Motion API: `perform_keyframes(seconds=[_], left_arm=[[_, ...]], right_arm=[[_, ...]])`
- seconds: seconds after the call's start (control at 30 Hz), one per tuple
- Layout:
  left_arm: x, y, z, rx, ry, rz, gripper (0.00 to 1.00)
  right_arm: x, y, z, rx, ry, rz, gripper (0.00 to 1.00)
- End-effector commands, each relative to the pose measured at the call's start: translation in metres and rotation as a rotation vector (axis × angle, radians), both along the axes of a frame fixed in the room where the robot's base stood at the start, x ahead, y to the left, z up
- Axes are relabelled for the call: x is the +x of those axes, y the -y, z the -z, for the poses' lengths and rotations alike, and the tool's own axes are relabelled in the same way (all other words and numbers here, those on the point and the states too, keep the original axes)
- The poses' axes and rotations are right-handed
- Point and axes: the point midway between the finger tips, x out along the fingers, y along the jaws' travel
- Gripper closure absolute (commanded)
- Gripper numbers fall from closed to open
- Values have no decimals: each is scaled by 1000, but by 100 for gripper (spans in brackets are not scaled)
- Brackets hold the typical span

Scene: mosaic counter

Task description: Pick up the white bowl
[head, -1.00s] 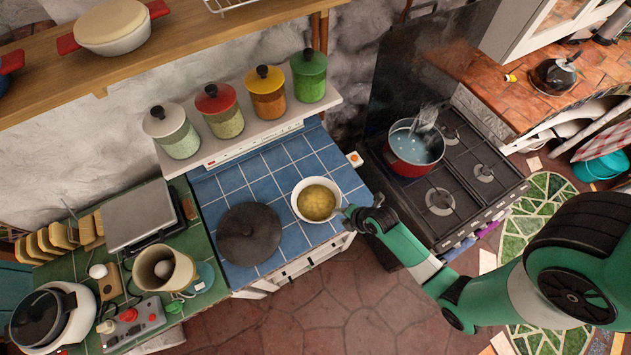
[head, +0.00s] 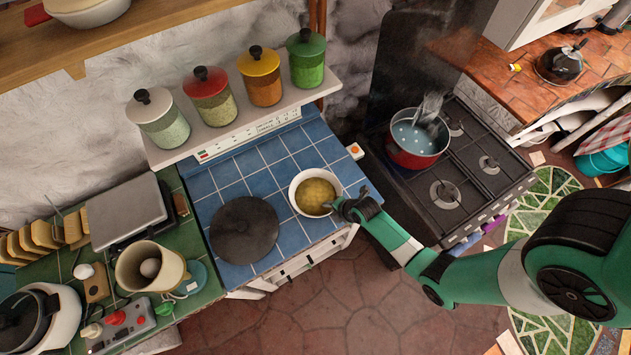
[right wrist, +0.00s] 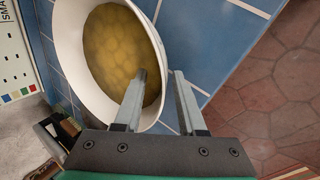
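The white bowl (head: 296,205) stands upright on the blue tiled counter near its front right corner, with something yellowish inside. It also shows in the right wrist view (right wrist: 68,28). My right gripper (head: 341,205) is at the bowl's right side. In the right wrist view my right gripper (right wrist: 160,78) is open, with one finger over the bowl's inside and the other outside its rim. The rim passes between the fingers with a gap visible. I cannot tell whether a finger touches the bowl. My left gripper is not in view.
A dark round lid or plate (head: 244,230) lies left of the bowl. Several lidded jars stand on a shelf (head: 232,133) behind. A stove (head: 470,178) with a red pot (head: 416,147) is to the right. Blue tiles behind the bowl are clear.

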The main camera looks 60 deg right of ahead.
Motion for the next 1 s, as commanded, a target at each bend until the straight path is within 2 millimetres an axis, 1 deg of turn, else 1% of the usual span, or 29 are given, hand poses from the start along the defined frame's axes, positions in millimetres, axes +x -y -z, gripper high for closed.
perform_keyframes(seconds=[0.03, 0.17, 0.2, 0.23, 1.0], left_arm=[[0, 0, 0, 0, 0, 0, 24], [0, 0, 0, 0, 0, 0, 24], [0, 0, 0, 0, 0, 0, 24], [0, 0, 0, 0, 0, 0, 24], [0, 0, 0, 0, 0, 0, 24]], right_arm=[[0, 0, 0, 0, 0, 0, 67], [0, 0, 0, 0, 0, 0, 91], [0, 0, 0, 0, 0, 0, 98], [0, 0, 0, 0, 0, 0, 100], [0, 0, 0, 0, 0, 0, 100]])
